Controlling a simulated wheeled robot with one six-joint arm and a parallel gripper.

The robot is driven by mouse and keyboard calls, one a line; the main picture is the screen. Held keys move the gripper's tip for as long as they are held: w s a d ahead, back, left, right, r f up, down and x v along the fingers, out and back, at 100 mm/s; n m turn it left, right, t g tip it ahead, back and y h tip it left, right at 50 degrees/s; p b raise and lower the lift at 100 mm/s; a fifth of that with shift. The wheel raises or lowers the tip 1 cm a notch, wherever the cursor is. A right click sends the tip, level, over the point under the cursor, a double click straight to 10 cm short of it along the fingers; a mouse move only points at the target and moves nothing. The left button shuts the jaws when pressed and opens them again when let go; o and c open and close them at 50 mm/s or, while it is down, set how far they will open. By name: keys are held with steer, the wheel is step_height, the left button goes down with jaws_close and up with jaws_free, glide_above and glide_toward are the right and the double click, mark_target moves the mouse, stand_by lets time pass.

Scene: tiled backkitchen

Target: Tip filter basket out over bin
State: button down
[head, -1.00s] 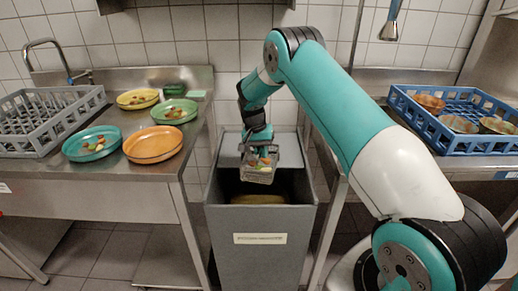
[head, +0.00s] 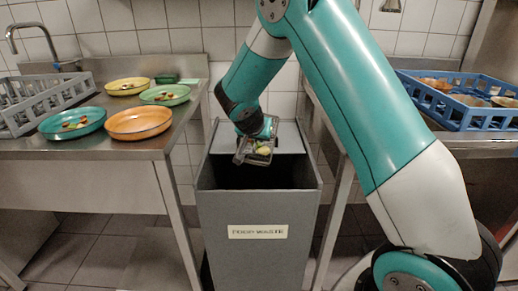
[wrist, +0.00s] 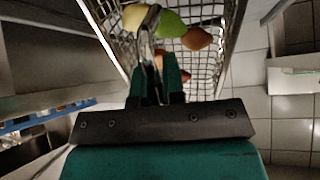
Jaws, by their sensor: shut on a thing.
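The filter basket (head: 246,159) is a small grey wire-mesh basket, seen over the bin opening in the head view and tilted. Food scraps, green, cream and brown, still lie in it. In the wrist view the basket (wrist: 225,45) fills the upper middle, with the scraps near its handle side. My gripper (wrist: 160,75) is shut on the basket's handle; in the head view my gripper (head: 258,138) is partly hidden behind the basket. The grey bin (head: 258,262) is labelled "FOOD WASTE" and stands open and dark inside.
A steel counter (head: 95,152) at left holds several plates with scraps and a grey rack (head: 40,105). A blue crate (head: 462,97) with bowls stands on the right counter. The bin stands in the gap between the counters.

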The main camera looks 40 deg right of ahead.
steer(key=shift+s+a+f+t+h+b, duration=0.1)
steer(key=shift+f+t+h+b, duration=0.45)
steer(key=shift+b, duration=2.2)
steer(key=shift+s+a+f+t+h+b, duration=0.15)
steer(key=shift+t+h+b, duration=0.7)
steer(key=shift+b, duration=1.9)
steer(key=shift+d+m+t+b, duration=0.1)
steer(key=shift+m+t+b, duration=0.3)
steer(key=shift+b, duration=0.65)
steer(key=shift+r+b, duration=0.1)
steer(key=shift+b, duration=0.2)
steer(key=shift+r+t, duration=0.2)
steer(key=shift+t, duration=0.1)
steer(key=shift+r, duration=0.1)
